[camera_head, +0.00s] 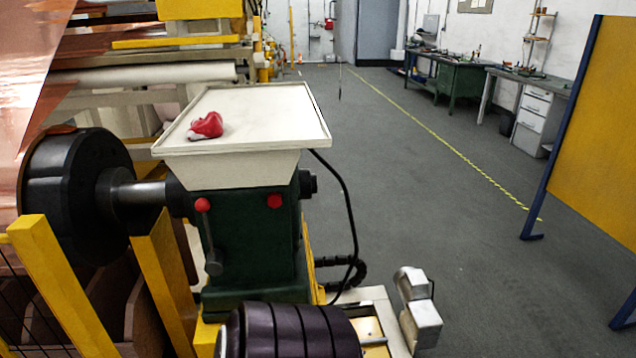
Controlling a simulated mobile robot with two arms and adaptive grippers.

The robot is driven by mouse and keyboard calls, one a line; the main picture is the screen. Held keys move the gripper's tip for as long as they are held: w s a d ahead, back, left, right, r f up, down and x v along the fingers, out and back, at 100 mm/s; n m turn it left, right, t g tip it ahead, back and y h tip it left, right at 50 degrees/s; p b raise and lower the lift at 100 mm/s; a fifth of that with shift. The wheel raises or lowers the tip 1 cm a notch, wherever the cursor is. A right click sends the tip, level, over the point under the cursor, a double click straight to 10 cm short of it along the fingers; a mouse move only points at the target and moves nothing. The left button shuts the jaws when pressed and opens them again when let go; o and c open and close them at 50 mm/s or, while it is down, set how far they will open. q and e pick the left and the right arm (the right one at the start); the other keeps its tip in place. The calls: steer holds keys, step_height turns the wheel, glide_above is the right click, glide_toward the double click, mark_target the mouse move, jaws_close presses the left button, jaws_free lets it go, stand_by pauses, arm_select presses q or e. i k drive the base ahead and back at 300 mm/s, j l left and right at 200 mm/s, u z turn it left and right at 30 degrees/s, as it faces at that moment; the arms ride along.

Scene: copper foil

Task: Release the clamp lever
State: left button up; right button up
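The clamp lever (209,236) is a dark rod with a red ball knob (203,204) at its top and a dark hub at its lower end. It is on the front of a dark green machine housing (254,245), below a cream tray, and stands nearly upright with a slight tilt. A second red knob (274,201) sits to its right on the same housing. Neither of my grippers is in view.
The cream tray (262,105) on the housing holds a crumpled red cloth (206,126). A black roll hub (80,190) and yellow guard posts (65,285) stand to the left. Grey floor (420,190) is open to the right, with a yellow panel (592,130) beyond.

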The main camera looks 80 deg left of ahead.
mark_target(216, 258)
steer(key=u, duration=3.2)
